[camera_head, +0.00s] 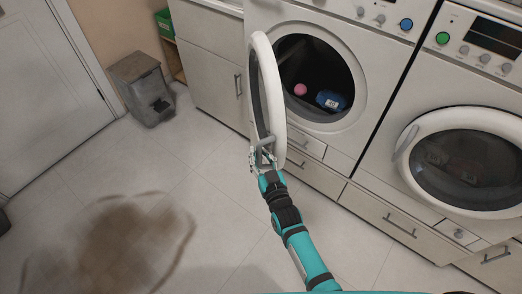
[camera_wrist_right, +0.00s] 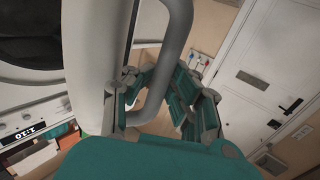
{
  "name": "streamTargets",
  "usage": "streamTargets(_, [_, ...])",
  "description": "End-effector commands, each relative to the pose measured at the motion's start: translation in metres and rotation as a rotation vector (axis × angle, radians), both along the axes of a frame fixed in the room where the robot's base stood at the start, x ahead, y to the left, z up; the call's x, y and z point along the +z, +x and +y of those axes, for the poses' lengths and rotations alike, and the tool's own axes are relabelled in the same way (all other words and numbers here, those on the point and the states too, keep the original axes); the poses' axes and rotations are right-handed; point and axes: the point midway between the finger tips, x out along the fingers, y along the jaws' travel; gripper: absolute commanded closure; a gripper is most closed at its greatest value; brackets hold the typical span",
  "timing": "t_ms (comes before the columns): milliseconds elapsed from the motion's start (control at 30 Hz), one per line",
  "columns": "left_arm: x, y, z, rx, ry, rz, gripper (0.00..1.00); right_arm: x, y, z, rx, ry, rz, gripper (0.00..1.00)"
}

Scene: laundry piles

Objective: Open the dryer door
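The left machine (camera_head: 375,95) stands with its round white door (camera_head: 278,90) swung wide open, nearly edge-on in the head view. I take it to be the dryer. Its dark drum (camera_head: 316,68) is exposed, with a pink ball (camera_head: 300,89) and a blue item (camera_head: 331,100) inside. My right gripper (camera_head: 262,160) is at the lower part of the door, by the grey handle. In the right wrist view, the door handle (camera_wrist_right: 178,40) passes between the spread fingers of my right gripper (camera_wrist_right: 155,95). I cannot tell if the fingers touch it. My left gripper is not in view.
A second machine (camera_head: 398,190) on the right has its round door (camera_head: 470,162) closed. A grey bin (camera_head: 142,88) stands by the cabinet (camera_head: 212,60). A brown stain (camera_head: 125,240) marks the floor.

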Motion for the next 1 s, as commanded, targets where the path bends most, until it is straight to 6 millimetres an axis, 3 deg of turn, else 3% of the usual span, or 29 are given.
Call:
streamTargets(233, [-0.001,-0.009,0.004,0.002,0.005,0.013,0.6,0.004,0.003,-0.002,-0.004,0.002,-0.008,0.72])
streamTargets(433, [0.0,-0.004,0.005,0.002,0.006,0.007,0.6,0.004,-0.005,-0.005,-0.005,0.003,-0.01,0.72])
streamTargets(800, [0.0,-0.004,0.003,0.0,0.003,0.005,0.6,0.003,-0.076,-0.025,-0.004,0.001,-0.005,0.72])
streamTargets(1000, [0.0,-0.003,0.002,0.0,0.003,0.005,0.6,0.003,-0.105,-0.032,-0.003,0.001,-0.005,0.72])
